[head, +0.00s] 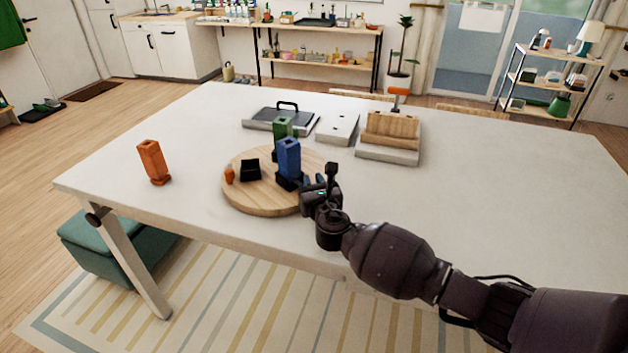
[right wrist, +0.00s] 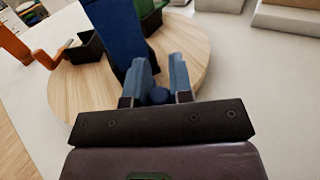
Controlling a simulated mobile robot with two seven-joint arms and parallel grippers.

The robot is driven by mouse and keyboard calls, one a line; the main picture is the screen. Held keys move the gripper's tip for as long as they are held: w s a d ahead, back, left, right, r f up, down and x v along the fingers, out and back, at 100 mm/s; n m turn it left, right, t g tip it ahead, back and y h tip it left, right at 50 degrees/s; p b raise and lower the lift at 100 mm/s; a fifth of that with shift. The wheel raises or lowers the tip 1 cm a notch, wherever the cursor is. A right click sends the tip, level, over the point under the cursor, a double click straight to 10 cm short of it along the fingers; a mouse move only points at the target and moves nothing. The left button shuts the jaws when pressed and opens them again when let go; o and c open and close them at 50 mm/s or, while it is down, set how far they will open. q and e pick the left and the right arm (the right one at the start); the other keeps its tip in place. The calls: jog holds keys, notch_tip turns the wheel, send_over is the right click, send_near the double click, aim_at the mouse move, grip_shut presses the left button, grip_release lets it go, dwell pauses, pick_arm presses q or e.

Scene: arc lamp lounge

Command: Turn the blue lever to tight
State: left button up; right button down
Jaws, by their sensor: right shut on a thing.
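A round wooden board (head: 240,198) lies on the white table and bears a blue upright block (head: 289,158) on a dark base. In the right wrist view the blue block (right wrist: 122,35) rises just beyond my fingers. My right gripper (head: 312,186) is at the board's right edge, low beside the blue block. In the right wrist view its fingers (right wrist: 162,85) are close around a small rounded blue piece (right wrist: 159,96), apparently the lever's end. The rest of the lever is hidden, and no tight mark is readable. My left gripper is not in view.
A green block (head: 282,127) stands behind the blue one. A black holder (head: 250,170) and a small orange piece (head: 229,176) are left on the board. An orange block (head: 152,161) stands far left. Behind are a handled grey case (head: 265,122) and wooden rack (head: 393,128). The table's right is clear.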

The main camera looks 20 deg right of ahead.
jog(key=c, duration=1)
grip_release()
jog(key=shift+s, duration=0.5)
jog(key=s, duration=0.5)
jog(key=s+p, duration=0.1)
jog(key=s, duration=0.4)
jog(key=shift+a, duration=0.2)
jog(key=shift+w, duration=0.1)
jog(key=shift+f, duration=0.1)
